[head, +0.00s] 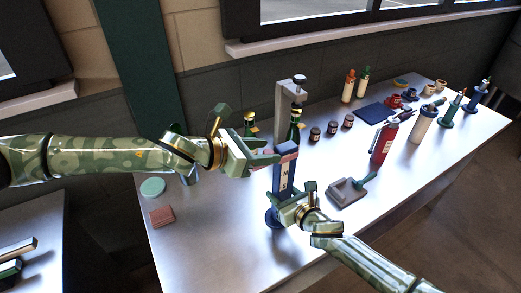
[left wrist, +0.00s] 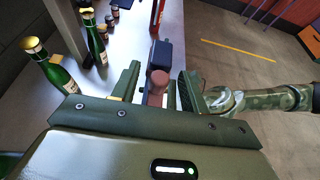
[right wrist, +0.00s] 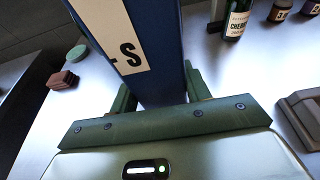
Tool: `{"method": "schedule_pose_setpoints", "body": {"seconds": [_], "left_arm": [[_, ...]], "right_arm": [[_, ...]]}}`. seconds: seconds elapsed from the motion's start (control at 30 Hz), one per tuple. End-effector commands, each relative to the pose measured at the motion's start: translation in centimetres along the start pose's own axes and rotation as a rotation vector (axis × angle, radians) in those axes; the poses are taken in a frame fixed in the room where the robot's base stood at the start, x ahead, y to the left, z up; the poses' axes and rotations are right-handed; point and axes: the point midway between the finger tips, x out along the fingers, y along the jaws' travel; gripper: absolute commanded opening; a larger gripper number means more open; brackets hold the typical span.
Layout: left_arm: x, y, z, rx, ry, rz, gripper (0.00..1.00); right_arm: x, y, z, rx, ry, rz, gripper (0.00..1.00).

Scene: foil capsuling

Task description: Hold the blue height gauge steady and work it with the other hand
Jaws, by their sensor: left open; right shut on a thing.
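The blue height gauge (head: 278,182) stands upright near the table's front edge, with a pale lettered label and a round blue base (head: 273,218). My right gripper (head: 292,203) is shut on its lower column; the right wrist view shows the blue column (right wrist: 160,70) between the fingers. My left gripper (head: 280,156) is open at the gauge's upper end. In the left wrist view, a reddish-brown part (left wrist: 155,90) and a dark blue part (left wrist: 161,54) of the gauge sit between the spread fingers. I cannot tell whether either finger touches it.
Behind the gauge stand a grey post stand (head: 284,100) and green bottles (left wrist: 94,42). A teal disc (head: 152,187) and brown-red blocks (head: 161,215) lie left.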

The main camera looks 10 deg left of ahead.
Motion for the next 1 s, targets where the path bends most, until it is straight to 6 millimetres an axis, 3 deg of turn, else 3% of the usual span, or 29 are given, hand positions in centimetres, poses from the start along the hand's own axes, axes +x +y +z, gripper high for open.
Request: {"method": "schedule_pose_setpoints", "body": {"seconds": [0.17, 0.6, 0.77, 1.0], "left_arm": [[-1.5, 0.1, 0.0, 0.003, 0.0, 0.002, 0.44], [-10.7, 0.1, 0.1, 0.003, -0.001, 0.003, 0.44], [-11.9, 0.0, 0.0, 0.0, -0.001, 0.001, 0.44], [-12.0, 0.0, 0.0, -0.001, 0.0, 0.0, 0.44]], "right_arm": [[0.0, 0.0, -0.2, -0.001, 0.003, -0.001, 0.1], [0.0, 0.1, -0.1, 0.0, 0.002, 0.001, 0.1], [0.0, 0.1, -0.1, 0.0, 0.002, 0.001, 0.1], [0.0, 0.1, -0.1, 0.001, 0.001, 0.002, 0.1]]}}
